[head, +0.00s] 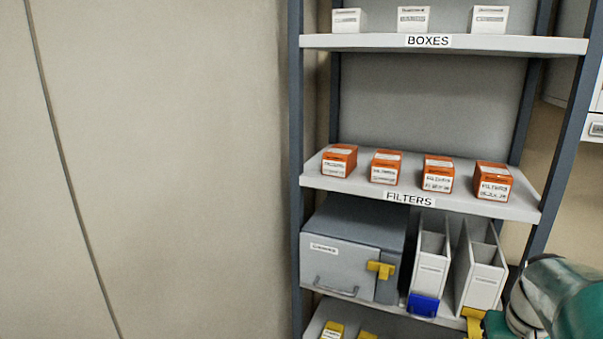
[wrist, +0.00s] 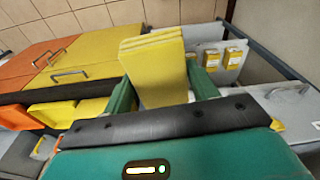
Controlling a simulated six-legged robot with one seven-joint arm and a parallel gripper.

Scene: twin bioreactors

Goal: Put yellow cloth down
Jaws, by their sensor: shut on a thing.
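The yellow cloth (wrist: 154,62) is a folded, layered yellow piece in the wrist view. My gripper (wrist: 160,88) has its green fingers on either side of it and is shut on it. The cloth stands up from between the fingers, and its lower end is hidden behind the dark edge of my gripper. In the head view only a teal part of my arm shows at the lower right; the cloth cannot be made out there.
The head view shows a shelf rack with white boxes (head: 413,19), orange filter boxes (head: 437,174), a grey case (head: 350,257) and white holders (head: 429,262). The wrist view shows yellow (wrist: 95,55) and orange (wrist: 28,68) cabinets, open yellow bins (wrist: 52,114) and small yellow boxes (wrist: 233,58).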

